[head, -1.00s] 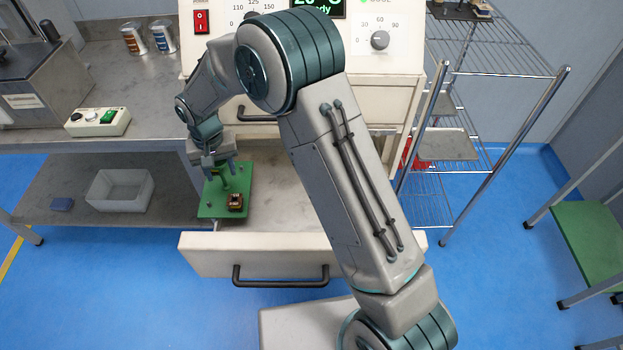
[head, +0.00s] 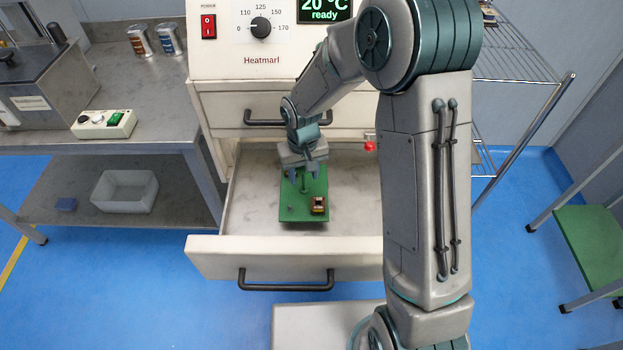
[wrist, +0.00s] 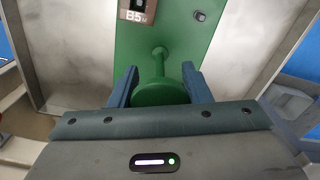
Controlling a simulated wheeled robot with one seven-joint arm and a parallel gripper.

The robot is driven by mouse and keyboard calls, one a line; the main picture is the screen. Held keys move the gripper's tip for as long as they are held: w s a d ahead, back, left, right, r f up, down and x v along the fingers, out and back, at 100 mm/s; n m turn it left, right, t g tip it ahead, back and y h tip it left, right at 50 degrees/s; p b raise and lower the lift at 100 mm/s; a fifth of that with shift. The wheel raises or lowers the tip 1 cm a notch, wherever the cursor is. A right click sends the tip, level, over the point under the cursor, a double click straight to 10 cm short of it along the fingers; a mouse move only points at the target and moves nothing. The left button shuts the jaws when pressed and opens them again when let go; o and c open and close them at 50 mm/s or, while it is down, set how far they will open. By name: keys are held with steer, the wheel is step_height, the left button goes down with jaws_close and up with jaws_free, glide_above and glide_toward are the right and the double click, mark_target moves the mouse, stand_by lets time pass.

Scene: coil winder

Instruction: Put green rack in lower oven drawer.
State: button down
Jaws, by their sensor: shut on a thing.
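The green rack (head: 297,213) is a flat green plate with a post and knob and a small brown part on it. My gripper (head: 304,176) is shut on the rack's knob, which shows between the two blue fingers in the wrist view (wrist: 160,92). The lower oven drawer (head: 250,212) is pulled open, with a black handle on its front. The rack is over the middle of the drawer's inside. I cannot tell whether it touches the drawer floor. My arm hides the drawer's right end.
The oven (head: 240,75) stands above, with a shut upper drawer (head: 290,110). A bench (head: 150,90) with a control box (head: 104,124) is at the left, a white bin (head: 124,192) on its lower shelf. A wire shelf (head: 515,66) is at the right.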

mark_target(309, 191)
steer(key=shift+d, duration=0.35)
steer(key=shift+d+f, duration=0.25)
steer(key=shift+d, duration=0.05)
steer(key=shift+f+b, duration=1.2)
steer(key=shift+f, duration=0.3)
steer(key=shift+f, duration=0.1)
steer(key=c, duration=0.8)
jaws_free()
steer(key=shift+o, duration=0.2)
